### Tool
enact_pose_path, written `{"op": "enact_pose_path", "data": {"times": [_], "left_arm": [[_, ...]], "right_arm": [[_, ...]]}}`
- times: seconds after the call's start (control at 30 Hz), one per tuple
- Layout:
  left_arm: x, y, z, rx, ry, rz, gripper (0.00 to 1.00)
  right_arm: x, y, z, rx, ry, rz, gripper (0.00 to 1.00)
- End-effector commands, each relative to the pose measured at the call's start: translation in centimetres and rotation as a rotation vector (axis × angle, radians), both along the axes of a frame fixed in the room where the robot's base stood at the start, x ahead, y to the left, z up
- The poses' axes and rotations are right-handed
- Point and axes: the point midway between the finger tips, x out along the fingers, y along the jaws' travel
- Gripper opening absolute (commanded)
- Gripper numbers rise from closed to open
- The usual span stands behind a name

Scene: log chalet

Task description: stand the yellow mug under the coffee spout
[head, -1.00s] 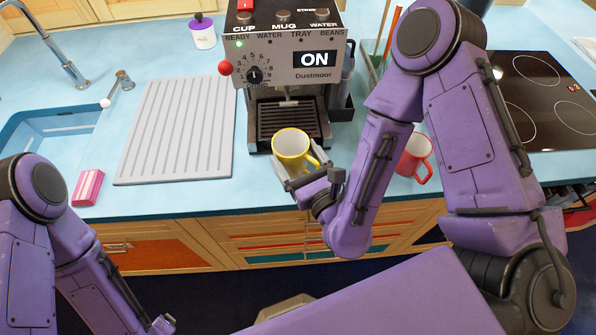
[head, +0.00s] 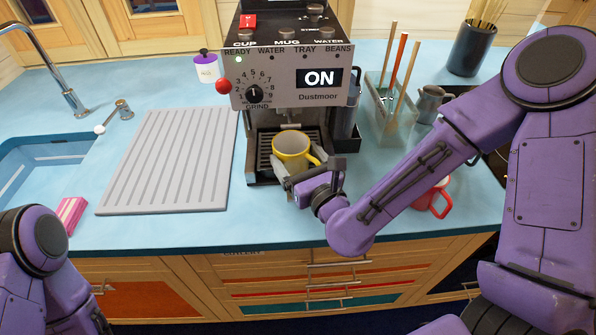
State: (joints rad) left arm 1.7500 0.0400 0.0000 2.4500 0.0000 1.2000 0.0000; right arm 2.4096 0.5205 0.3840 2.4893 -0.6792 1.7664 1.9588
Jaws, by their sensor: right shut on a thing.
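The yellow mug (head: 291,150) is upright at the front of the coffee machine (head: 290,62), over the drip tray (head: 262,157) below the spout area. Whether its base touches the tray is hidden. My right gripper (head: 292,178) is shut on the yellow mug from the front, with its fingers low around the mug's near side. The mug's handle points right. The spout itself is mostly hidden behind the machine's front panel. My left arm shows at the lower left, but its gripper is out of the picture.
A red mug (head: 438,198) stands right, partly behind my right arm. A ribbed grey drainboard (head: 165,165) lies left of the machine. A clear holder with sticks (head: 392,112) and a metal jug (head: 430,103) stand right of it. A pink striped sponge (head: 70,214) lies near the sink.

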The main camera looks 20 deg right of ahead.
Motion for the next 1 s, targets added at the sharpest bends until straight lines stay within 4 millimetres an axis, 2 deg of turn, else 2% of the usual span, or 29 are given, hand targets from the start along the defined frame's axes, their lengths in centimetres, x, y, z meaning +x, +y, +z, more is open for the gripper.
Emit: {"op": "enact_pose_path", "data": {"times": [0.03,0.33,0.43,1.0], "left_arm": [[0.0,0.0,-1.0,0.0,0.0,0.0,0.76],[0.0,0.0,-3.9,0.0,0.0,0.0,0.76],[0.0,0.0,-3.0,0.0,0.0,0.0,0.76],[0.0,0.0,-2.1,0.0,0.0,0.0,0.76]], "right_arm": [[0.2,-0.1,-0.4,0.002,-0.005,-0.001,0.43],[1.1,-0.3,-0.4,0.01,-0.002,0.004,0.43],[2.0,-0.5,0.2,0.008,0.002,0.003,0.43],[7.2,-2.0,-0.1,0.008,0.002,0.004,0.43]]}}
